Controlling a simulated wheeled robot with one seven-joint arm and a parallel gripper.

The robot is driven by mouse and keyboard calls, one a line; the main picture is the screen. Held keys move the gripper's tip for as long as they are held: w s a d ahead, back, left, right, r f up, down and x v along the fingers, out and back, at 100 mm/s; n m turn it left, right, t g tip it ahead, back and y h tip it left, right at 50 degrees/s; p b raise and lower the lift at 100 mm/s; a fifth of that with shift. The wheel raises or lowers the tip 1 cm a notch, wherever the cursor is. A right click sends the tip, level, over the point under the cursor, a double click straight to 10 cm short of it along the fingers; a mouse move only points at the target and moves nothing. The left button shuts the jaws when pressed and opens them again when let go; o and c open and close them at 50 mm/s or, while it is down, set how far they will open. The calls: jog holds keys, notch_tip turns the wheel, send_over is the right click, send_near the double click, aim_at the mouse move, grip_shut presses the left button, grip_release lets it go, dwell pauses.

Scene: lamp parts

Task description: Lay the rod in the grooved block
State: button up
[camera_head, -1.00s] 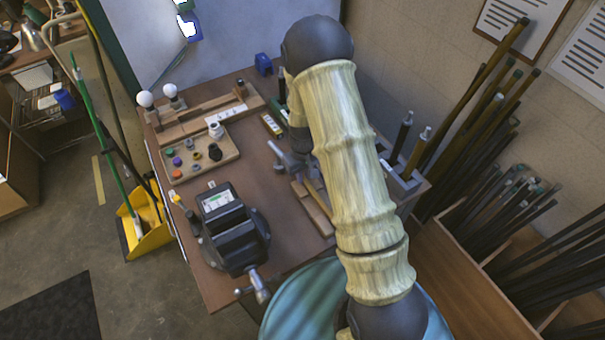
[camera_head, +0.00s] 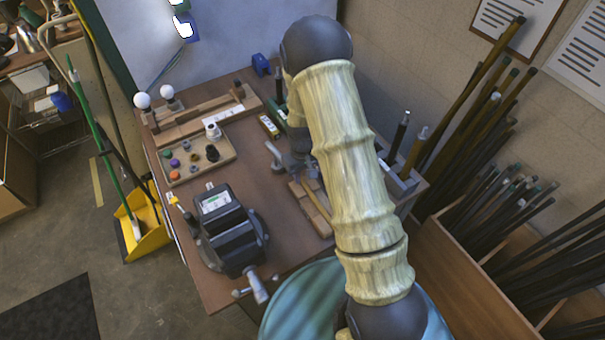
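A light wooden block (camera_head: 298,188) lies on the bench, partly behind my arm; it seems to be the grooved block. A thin yellowish strip (camera_head: 318,203) runs lengthwise along it; I cannot tell whether this is a rod in the groove or the block's edge. My gripper (camera_head: 283,162) is low over the bench at the block's far end, largely hidden by my arm. Its finger opening and anything between the fingers cannot be made out. Two dark upright rods with pale tips, one here (camera_head: 401,132), stand in a grey holder (camera_head: 402,186) right of my arm.
A black vise (camera_head: 232,238) stands at the bench's front left. A tray of small coloured parts (camera_head: 205,160) and a long wooden rack (camera_head: 205,115) with white bulbs lie behind it. Bins of dark rods (camera_head: 500,220) stand on the right. Bare bench (camera_head: 250,185) lies between tray and block.

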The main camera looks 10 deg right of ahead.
jog(key=shift+s+a+f, duration=0.3)
jog(key=shift+s+a, duration=0.05)
jog(key=shift+s, duration=0.15)
jog(key=shift+w+a+r, duration=0.1)
jog(key=shift+r, duration=0.3)
notch_tip(320, 180, up, 17)
jog(key=b, duration=0.1)
jog(key=shift+w+d, duration=0.35)
jog(key=shift+d, duration=0.1)
jog(key=shift+r, duration=0.1)
jog(key=s+d+r+m+t, duration=0.1)
jog(key=s, duration=0.7)
jog(key=s+d+r+m+t, duration=0.1)
jog(key=s+m, duration=0.1)
jog(key=s, duration=0.6)
jog(key=shift+s+r+m+t, duration=0.15)
jog(key=shift+r+m+t, duration=0.15)
